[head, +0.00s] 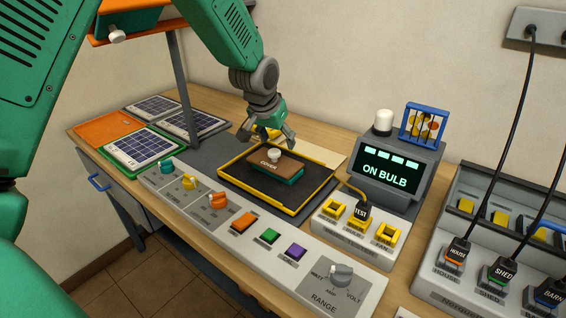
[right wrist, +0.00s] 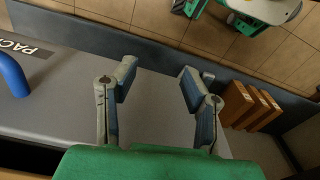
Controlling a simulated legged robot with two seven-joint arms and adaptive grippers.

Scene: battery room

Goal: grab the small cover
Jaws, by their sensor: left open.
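The small cover (head: 266,164) is a brown lid labelled COVER with a pale round knob (head: 273,155) on top. It sits on a teal block (head: 290,179) inside a dark tray with yellow edges (head: 234,184). My left gripper (head: 268,138) is open, with its fingers pointing down just above and behind the cover, seemingly apart from the knob. My right gripper (right wrist: 150,85) shows in the right wrist view, with its fingers spread and nothing between them, over a grey surface.
A grey control panel (head: 322,262) with knobs and coloured buttons runs along the front. A display reading ON BULB (head: 385,172) stands right of the tray. Solar panels (head: 140,147) lie at left. Plugs labelled HOUSE (head: 457,252) and SHED (head: 502,270) have hanging cables at right.

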